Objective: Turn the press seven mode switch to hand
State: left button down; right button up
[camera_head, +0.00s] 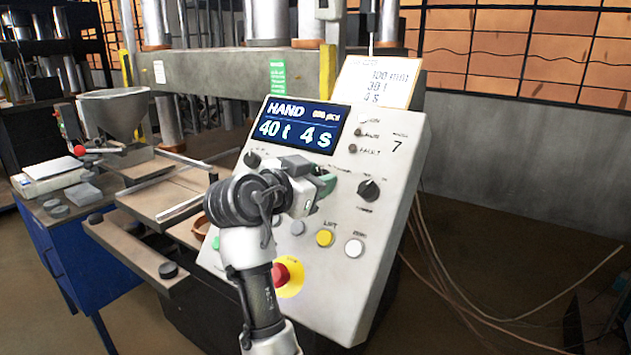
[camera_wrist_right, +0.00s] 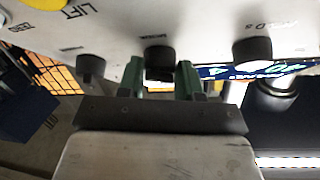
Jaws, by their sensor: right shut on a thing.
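The press control panel (camera_head: 375,235) carries a large 7. Its blue display (camera_head: 298,126) reads HAND, 40 t, 4 s. My right gripper (camera_head: 325,186) reaches the panel face below the display, its green fingers partly hidden by its own body. In the right wrist view, the gripper (camera_wrist_right: 160,80) is shut on the middle black knob (camera_wrist_right: 160,60), one green finger on each side. That knob is hidden in the head view; its label is unreadable, and its pointer direction cannot be told. My left gripper is not in view.
Black knobs flank the held one: a left knob (camera_head: 252,159) and a right knob (camera_head: 368,189). Below are a yellow LIFT button (camera_head: 325,237), a white button (camera_head: 354,248) and a red emergency stop (camera_head: 284,274) close to my forearm. A card (camera_head: 375,80) stands atop the panel.

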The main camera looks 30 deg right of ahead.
jog(key=shift+n+t, duration=0.5)
jog(key=shift+n, duration=0.4)
jog(key=o, duration=0.9)
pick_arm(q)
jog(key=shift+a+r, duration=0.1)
